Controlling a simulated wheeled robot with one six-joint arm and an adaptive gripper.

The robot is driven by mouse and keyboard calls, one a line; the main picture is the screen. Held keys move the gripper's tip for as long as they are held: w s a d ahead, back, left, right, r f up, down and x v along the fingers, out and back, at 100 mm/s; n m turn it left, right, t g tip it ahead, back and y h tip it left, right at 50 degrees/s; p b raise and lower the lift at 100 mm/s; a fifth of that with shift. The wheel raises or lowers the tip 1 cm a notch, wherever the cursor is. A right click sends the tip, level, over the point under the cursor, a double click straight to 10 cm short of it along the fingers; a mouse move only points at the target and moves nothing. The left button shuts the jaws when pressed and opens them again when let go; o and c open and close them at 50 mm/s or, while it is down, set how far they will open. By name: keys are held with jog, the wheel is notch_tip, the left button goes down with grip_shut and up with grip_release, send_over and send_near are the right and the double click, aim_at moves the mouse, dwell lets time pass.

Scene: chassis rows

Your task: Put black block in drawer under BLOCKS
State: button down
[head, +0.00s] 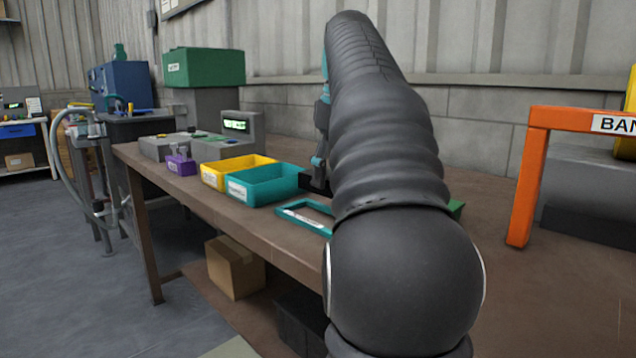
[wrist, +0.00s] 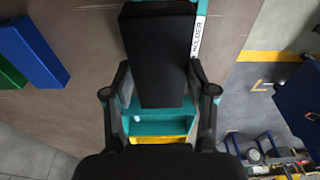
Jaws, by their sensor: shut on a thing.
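The black block (wrist: 160,55) fills the space between the two fingers of my gripper (wrist: 160,92) in the wrist view. My gripper is shut on it. In the head view my gripper (head: 320,150) is partly hidden behind my own arm. A dark piece of the block (head: 317,184) shows beneath it, close to the teal bin (head: 268,197). In the wrist view the block covers part of a teal frame with a white label ending in "HOLDER" (wrist: 198,35). No drawer labelled BLOCKS can be made out in either view.
On the workbench (head: 150,165) are a yellow bin (head: 212,178), a purple box (head: 181,166) and a teal frame (head: 300,217) lying flat. An orange stand (head: 527,185) is at right. A cardboard box (head: 235,268) is under the bench. Open floor (head: 60,270) lies left.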

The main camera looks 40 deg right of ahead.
jog(key=s+d+r+p, duration=0.2)
jog(key=s+d+r, duration=0.3)
jog(key=s+d, duration=0.1)
jog(key=shift+s+r, duration=0.25)
jog(key=shift+s, duration=0.15)
